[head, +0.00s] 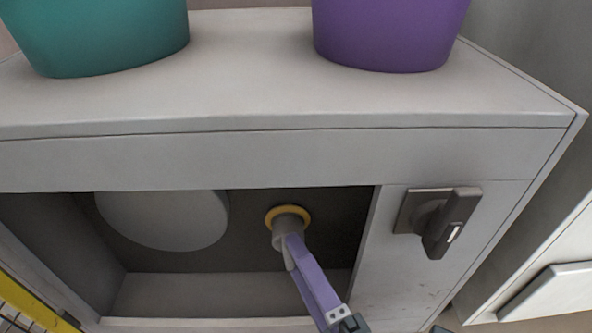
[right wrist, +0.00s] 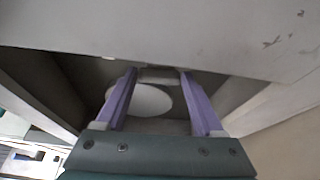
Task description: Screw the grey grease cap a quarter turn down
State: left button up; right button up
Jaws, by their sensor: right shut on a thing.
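The grey grease cap (head: 287,226) sticks out from the dark back wall of an open recess in the machine's front. A yellow ring (head: 303,212) surrounds its base. My right gripper (head: 290,243) reaches in from below with its purple fingers shut on the cap. In the right wrist view the two fingers of the right gripper (right wrist: 158,78) close on both sides of the grey cap (right wrist: 158,73) and partly hide it. My left gripper is not in view.
A large pale disc (head: 160,220) sits in the recess left of the cap. A handle (head: 445,220) juts out from the panel at right. Teal (head: 110,35) and purple (head: 388,35) containers stand on top. A yellow frame (head: 30,300) is at lower left.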

jog(key=shift+m, duration=0.4)
jog(key=o, duration=1.4)
jog(key=p+v, duration=0.2)
jog(key=v, duration=0.8)
